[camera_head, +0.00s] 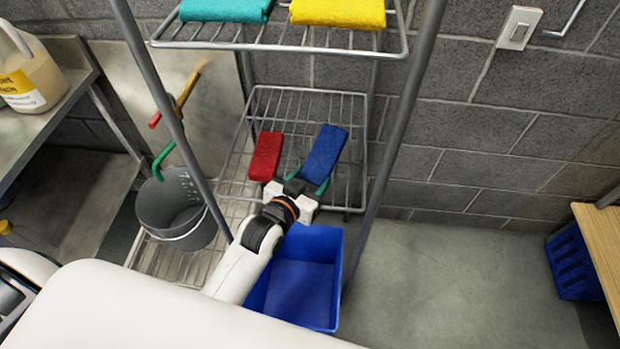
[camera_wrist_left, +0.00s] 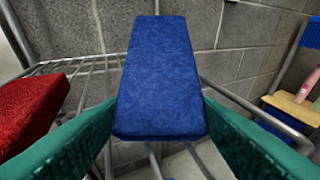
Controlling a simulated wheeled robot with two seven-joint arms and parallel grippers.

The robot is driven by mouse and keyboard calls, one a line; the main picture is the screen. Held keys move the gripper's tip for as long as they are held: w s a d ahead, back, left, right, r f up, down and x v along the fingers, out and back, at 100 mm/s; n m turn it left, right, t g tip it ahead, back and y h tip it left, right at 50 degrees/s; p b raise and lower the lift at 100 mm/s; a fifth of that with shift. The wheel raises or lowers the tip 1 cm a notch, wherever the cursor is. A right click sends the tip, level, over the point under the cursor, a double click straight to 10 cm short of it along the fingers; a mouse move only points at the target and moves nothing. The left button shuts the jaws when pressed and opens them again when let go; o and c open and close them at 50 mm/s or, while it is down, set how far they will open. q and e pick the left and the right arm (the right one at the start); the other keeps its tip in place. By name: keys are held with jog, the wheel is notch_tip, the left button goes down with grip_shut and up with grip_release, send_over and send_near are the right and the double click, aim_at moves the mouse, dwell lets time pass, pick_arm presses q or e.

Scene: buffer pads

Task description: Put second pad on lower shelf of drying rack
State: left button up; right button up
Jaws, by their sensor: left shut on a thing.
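The drying rack's lower shelf (camera_head: 291,103) is a wire grid in the middle of the head view. A red pad (camera_head: 265,156) lies on its left part; it also shows at the left edge of the left wrist view (camera_wrist_left: 35,108). My left gripper (camera_head: 308,190) is at the shelf's front edge. Its green fingers are shut on the near end of a blue pad (camera_head: 325,153), which fills the middle of the left wrist view (camera_wrist_left: 160,80). The blue pad is over the shelf's right part, to the right of the red pad and apart from it. I cannot tell whether it touches the wires.
The upper shelf (camera_head: 285,37) holds a teal pad (camera_head: 225,8) and a yellow pad (camera_head: 340,12). Rack posts (camera_head: 398,140) stand at both sides. A blue bin (camera_head: 300,285) is below my left gripper. A grey bucket (camera_head: 172,208) stands left.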

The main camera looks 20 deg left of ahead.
pick_arm(q)
jog(key=shift+f, duration=0.15)
jog(key=o, duration=1)
jog(key=shift+r, duration=0.25)
jog(key=v, duration=1.2)
